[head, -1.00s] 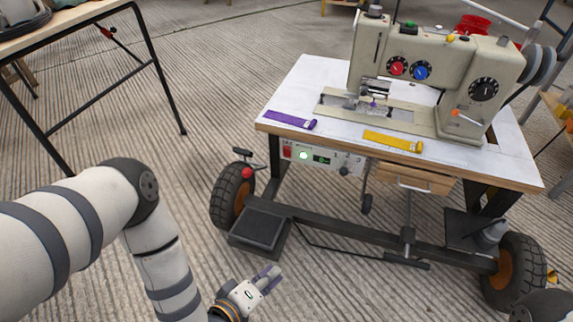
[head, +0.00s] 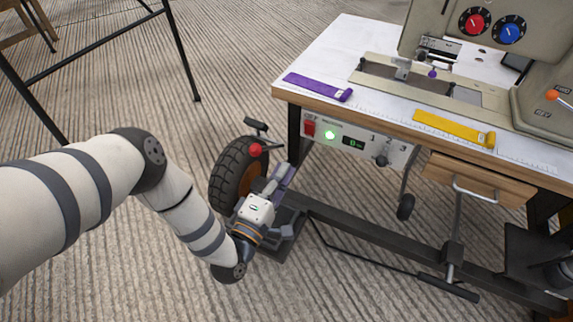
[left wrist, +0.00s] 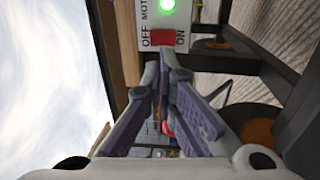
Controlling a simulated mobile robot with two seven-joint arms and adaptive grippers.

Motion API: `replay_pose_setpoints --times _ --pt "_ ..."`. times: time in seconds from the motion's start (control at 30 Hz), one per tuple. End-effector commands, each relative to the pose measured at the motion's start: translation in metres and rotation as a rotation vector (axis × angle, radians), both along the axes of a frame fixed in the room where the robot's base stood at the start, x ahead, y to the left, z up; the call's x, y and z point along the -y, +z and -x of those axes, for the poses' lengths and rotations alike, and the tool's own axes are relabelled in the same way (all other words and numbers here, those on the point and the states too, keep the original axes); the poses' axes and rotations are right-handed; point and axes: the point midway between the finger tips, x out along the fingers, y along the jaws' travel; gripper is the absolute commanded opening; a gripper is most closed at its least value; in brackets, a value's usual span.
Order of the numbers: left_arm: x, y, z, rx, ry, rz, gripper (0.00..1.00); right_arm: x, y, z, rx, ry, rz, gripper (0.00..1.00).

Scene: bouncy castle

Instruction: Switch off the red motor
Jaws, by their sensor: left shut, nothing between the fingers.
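The red switch (head: 309,129) sits at the left end of the white control panel (head: 402,153) under the sewing table. A green lamp (head: 331,134) glows beside it, with a small display (head: 352,141). In the left wrist view the red switch (left wrist: 162,38) lies between the OFF and ON labels, just beyond my fingertips. Which side is pressed in is not clear. My left gripper (head: 284,172) is shut and empty, below and a little left of the switch, pointing up towards it. It also shows in the left wrist view (left wrist: 165,62). My right gripper is out of view.
A wheel (head: 238,172) and a red-knobbed lever (head: 255,150) stand close left of my gripper. The table frame (head: 400,235) runs below. The table (head: 374,112) overhangs the panel, bearing a sewing machine (head: 545,110) and purple (head: 318,87) and yellow (head: 453,128) strips.

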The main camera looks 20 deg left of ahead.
Motion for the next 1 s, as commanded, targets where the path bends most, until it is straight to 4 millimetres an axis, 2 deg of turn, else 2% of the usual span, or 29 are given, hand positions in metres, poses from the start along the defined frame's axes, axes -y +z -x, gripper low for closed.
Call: replay_pose_setpoints --times 0.3,0.5,0.67,1.0 --pt "0.002 0.006 -0.070 0.001 0.000 -0.001 0.00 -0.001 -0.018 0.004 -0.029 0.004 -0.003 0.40" --pt "0.003 0.011 -0.100 0.000 0.000 -0.001 0.00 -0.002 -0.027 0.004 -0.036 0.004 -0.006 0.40" --pt "0.004 0.014 -0.109 -0.002 -0.001 0.000 0.00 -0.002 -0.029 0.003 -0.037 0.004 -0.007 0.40" --pt "0.004 0.018 -0.111 -0.016 0.000 -0.002 0.00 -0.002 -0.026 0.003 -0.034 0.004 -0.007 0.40"
